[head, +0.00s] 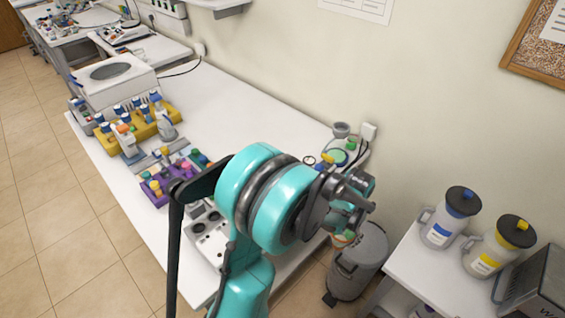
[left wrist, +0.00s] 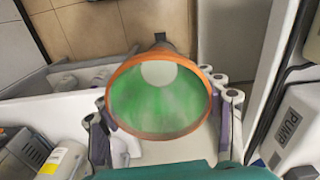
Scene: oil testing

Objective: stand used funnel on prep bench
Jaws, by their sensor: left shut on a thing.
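The funnel (left wrist: 160,100) fills the middle of the left wrist view. It has an orange rim and a green, wet-looking inside, with its wide mouth towards the camera. My left gripper (left wrist: 165,115) is shut on it, with grey finger parts on both sides. In the head view, my left gripper (head: 345,208) is out past the right end of the long white bench (head: 250,110), partly hidden by my teal wrist. The funnel is mostly hidden there. My right gripper is in neither view.
A grey bin (head: 357,262) stands beside the bench end. A white side table (head: 405,278) holds a blue-capped jug (head: 450,217) and a yellow-capped jug (head: 499,246). A yellow rack (head: 140,128) and purple rack (head: 155,192) stand at the bench's left. The bench's middle is clear.

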